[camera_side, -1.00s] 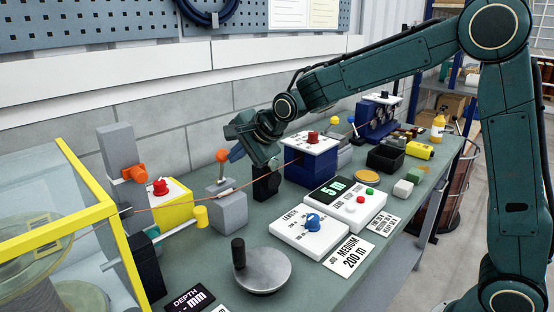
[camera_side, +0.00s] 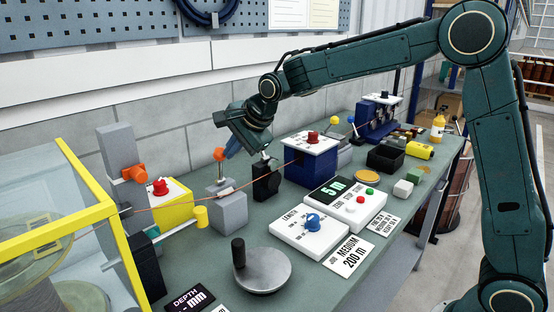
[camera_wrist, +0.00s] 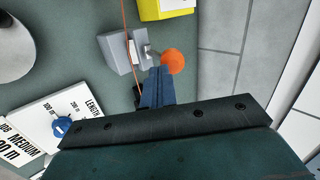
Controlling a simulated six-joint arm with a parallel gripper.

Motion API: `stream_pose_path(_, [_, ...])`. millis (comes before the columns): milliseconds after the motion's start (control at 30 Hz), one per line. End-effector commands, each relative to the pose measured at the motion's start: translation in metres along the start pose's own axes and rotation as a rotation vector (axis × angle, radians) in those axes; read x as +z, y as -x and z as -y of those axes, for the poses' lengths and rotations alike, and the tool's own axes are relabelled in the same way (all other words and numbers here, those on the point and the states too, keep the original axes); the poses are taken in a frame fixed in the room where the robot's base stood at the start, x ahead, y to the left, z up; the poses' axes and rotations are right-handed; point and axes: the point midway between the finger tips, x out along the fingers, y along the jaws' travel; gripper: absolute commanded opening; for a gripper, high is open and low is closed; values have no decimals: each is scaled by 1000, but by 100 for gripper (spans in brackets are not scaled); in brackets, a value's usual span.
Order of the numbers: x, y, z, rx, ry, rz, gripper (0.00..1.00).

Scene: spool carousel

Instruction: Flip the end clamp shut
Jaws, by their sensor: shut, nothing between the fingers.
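The end clamp is a grey block (camera_side: 228,208) with an upright lever topped by an orange ball (camera_side: 219,154). A thin orange line crosses the block's top. In the wrist view the clamp's grey body (camera_wrist: 117,50) lies left of its orange ball (camera_wrist: 172,61). My gripper (camera_side: 231,149) is shut and empty, its blue fingers close to the right of the ball in the side view. In the wrist view my fingertips (camera_wrist: 158,72) are right beside the ball, and I cannot tell whether they touch it.
A black block (camera_side: 266,182) stands right of the clamp, and a yellow box with a red knob (camera_side: 170,205) stands left. A yellow-tipped lever (camera_side: 201,216) is in front. The yellow-framed guard (camera_side: 121,250) is at far left. The wall is close behind.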

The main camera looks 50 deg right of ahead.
Motion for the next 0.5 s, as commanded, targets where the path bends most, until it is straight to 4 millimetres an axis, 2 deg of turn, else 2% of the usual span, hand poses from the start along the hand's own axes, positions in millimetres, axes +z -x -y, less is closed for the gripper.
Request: stream_pose_path(500, [-3,-10,25,219,-18,17,0])
